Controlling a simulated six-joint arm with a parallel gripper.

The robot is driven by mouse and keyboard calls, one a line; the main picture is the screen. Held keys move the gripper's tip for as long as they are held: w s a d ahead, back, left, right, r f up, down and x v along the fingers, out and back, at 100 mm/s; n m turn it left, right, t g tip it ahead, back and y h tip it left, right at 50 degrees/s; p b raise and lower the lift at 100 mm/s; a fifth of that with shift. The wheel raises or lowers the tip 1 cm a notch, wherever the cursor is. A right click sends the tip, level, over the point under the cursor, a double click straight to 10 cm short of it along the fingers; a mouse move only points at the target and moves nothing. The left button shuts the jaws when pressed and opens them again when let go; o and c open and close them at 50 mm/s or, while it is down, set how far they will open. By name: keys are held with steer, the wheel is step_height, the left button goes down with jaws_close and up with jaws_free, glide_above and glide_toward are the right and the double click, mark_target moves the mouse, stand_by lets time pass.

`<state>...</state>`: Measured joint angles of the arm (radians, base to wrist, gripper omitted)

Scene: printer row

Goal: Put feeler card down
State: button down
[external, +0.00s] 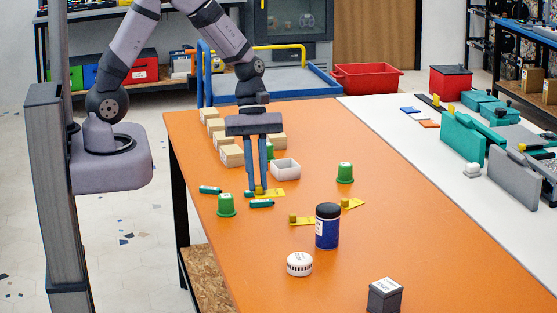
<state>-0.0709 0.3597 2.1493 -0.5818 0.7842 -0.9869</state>
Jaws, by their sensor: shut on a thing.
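My gripper (257,190) points straight down over the left part of the orange table, its two blue fingers close together. It is shut on a yellow feeler card (275,192) with a small knob, at or very near the table top; I cannot tell if the card touches it. Two more yellow cards with knobs, a near one (303,221) and a right one (352,204), lie on the table to the right.
Close around my gripper are teal cylinders (261,203), a green capped pot (226,205) and a white open box (286,168). Cardboard boxes (231,155) stand behind. A dark blue jar (327,228) stands nearer. The orange table's (430,260) right front is mostly clear.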

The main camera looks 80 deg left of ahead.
steer(key=w+a+n+t+y+b, duration=0.15)
steer(key=w+n+t+b, duration=0.55)
steer(key=w, duration=2)
steer(key=shift+w+a+f+n+g, duration=0.1)
steer(key=shift+f+n+g, duration=0.4)
steer(key=shift+f, duration=1.9)
steer(key=shift+w+d+f+n+g, duration=0.1)
steer(key=shift+f+n+g, duration=0.4)
steer(key=shift+f, duration=1.95)
steer(key=shift+w+a+f+n+g, duration=0.1)
steer(key=shift+f+n+g, duration=0.4)
steer(key=shift+f, duration=1.9)
steer(key=shift+f, duration=0.1)
steer(key=c, duration=1.7)
jaws_free()
steer(key=shift+c, duration=0.2)
steer(key=b+v, duration=0.1)
steer(key=v, duration=1.1)
steer(key=shift+a+b, duration=0.15)
steer(key=shift+b, duration=0.25)
